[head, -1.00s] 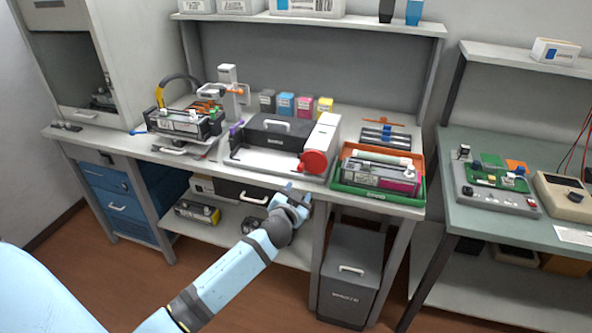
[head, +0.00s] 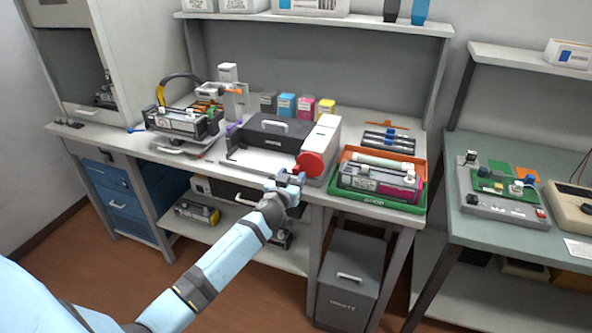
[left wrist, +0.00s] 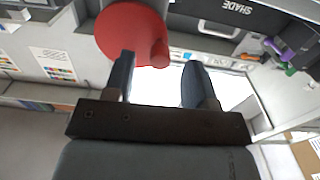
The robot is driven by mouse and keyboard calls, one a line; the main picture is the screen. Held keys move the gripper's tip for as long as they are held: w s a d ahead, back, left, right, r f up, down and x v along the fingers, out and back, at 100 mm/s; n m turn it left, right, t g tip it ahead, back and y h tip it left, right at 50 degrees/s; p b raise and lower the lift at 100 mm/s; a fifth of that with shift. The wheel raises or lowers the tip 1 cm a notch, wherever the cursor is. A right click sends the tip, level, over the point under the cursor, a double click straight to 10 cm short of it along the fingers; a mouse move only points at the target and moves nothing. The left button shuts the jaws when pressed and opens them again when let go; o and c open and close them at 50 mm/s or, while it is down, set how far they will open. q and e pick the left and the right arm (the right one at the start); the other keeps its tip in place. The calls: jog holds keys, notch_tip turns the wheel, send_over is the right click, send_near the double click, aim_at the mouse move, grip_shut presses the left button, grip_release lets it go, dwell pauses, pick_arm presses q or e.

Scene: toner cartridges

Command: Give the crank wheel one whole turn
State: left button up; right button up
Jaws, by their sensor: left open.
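The red crank wheel (head: 309,165) is on the front right of a white and dark machine (head: 268,138) on the bench. My left gripper (head: 290,179) is just in front of the wheel, at its lower left. In the left wrist view the red wheel (left wrist: 130,32) is at the top, with a red knob (left wrist: 160,54) sticking out at its lower right. My left gripper (left wrist: 158,75) is open there; the knob lies beyond and between the fingertips, nearer the left finger. Nothing is held. I cannot tell whether a finger touches the wheel. My right gripper is not in view.
A green and orange tray (head: 372,206) with a cartridge stands right of the machine. A fixture (head: 185,122) with a yellow hose stands to its left. Colored boxes (head: 305,106) line the back. A grey bin (head: 348,278) is below the bench.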

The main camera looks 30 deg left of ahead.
aim_at(295, 172)
pick_arm(q)
jog(key=x, duration=0.2)
jog(key=shift+w, duration=0.3)
jog(key=shift+w+a, duration=0.15)
jog(key=shift+w, duration=0.35)
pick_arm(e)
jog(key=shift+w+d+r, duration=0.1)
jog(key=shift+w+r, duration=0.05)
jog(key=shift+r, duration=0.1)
pick_arm(q)
jog(key=c, duration=0.9)
jog(key=shift+m, duration=0.3)
